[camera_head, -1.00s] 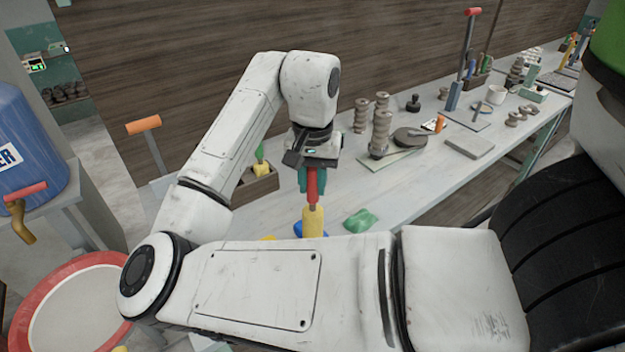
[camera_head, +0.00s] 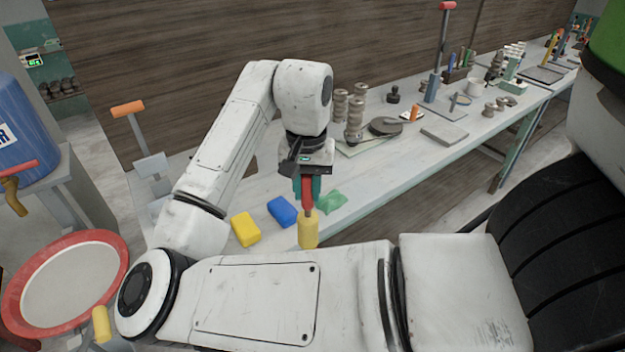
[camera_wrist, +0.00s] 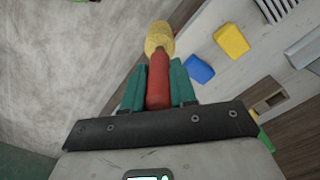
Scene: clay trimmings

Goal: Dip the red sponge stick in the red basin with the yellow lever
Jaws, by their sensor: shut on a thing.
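My gripper (camera_head: 307,183) is shut on the red handle of the sponge stick (camera_head: 307,198). The stick's yellow sponge end (camera_head: 308,232) points down, close to the front edge of the bench. In the wrist view, the teal fingers (camera_wrist: 158,88) press on both sides of the red handle (camera_wrist: 158,76), and the yellow end (camera_wrist: 159,38) sticks out beyond them. The red-rimmed basin (camera_head: 75,237) with a pale inside stands at the lower left, well apart from the stick. A yellow lever (camera_head: 101,324) stands at its near right side.
A yellow sponge (camera_head: 246,229), a blue sponge (camera_head: 283,211) and a green piece (camera_head: 332,201) lie on the bench (camera_head: 400,176). A blue barrel (camera_head: 20,130) with a red-handled tap stands at the left. An orange-handled lever (camera_head: 128,109) rises behind my arm.

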